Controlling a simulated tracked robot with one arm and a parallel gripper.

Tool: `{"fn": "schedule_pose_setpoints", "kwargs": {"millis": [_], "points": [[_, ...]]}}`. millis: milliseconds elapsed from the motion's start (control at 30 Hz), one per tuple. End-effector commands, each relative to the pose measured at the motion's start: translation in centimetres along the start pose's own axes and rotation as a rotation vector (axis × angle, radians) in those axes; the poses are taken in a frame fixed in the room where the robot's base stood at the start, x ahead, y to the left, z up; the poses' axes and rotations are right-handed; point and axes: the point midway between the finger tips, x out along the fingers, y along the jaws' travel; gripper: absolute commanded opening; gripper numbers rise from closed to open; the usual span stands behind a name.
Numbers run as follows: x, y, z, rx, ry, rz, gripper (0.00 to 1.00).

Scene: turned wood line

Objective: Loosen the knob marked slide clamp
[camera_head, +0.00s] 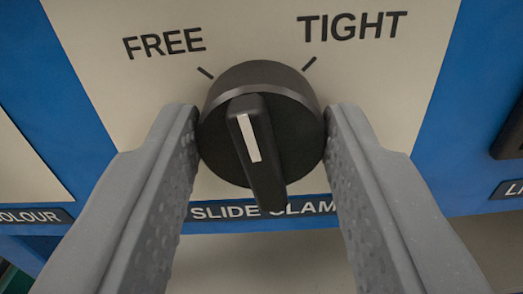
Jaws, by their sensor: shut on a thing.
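The slide clamp knob (277,140) is a round black knob with a raised bar grip and a white line on it. The white line points up and a little left, between the FREE tick (205,72) and the TIGHT tick (309,63). My gripper (262,122) is shut on the knob, with one grey finger against its left side and the other against its right. The SLIDE CLAMP label (225,212) sits below the knob, partly hidden by the bar grip and the right finger.
The knob is on a cream panel (100,75) with blue panel (440,135) on both sides. Part of a dark control (510,135) shows at the right edge. A label ending in OLOUR (35,216) is at the lower left.

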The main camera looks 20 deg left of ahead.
Motion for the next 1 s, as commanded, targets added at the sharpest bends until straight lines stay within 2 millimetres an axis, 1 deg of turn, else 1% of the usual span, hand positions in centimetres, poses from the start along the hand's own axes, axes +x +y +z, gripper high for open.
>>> {"fn": "schedule_pose_setpoints", "kwargs": {"millis": [200,500,733,1000], "points": [[-0.08,0.13,-0.03,-0.208,-0.008,0.003,0.14],[-0.06,0.06,0.16,-0.456,-0.008,0.001,0.14],[-0.07,0.0,0.19,-0.585,-0.008,0.0,0.14],[-0.08,0.01,0.31,-0.657,-0.008,0.0,0.14]]}}
